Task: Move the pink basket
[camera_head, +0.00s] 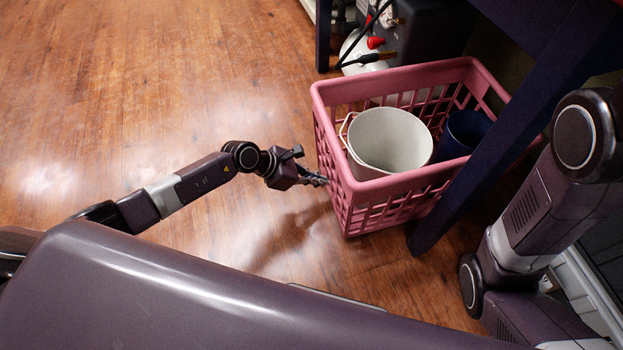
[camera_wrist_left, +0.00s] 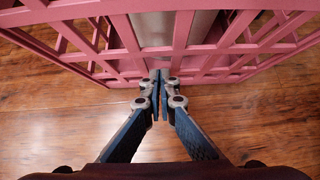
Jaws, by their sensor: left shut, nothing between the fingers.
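The pink basket (camera_head: 362,199) stands upright on the wooden floor at the right of the head view, partly under a dark table. It holds a white bucket (camera_head: 392,140) and a dark blue container (camera_head: 462,134). My left gripper (camera_head: 326,181) is at the basket's left lattice wall. In the left wrist view the gripper (camera_wrist_left: 157,76) is shut and empty, its fingertips at the lower lattice of the basket (camera_wrist_left: 225,62). I cannot tell whether the tips touch the basket. My right arm shows at the right edge; its gripper is out of view.
A dark table leg (camera_head: 470,175) stands close against the basket's right front side. Behind the basket is a dark machine with a white tank (camera_head: 362,50) and red fittings. The wooden floor (camera_head: 150,90) on the left is clear.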

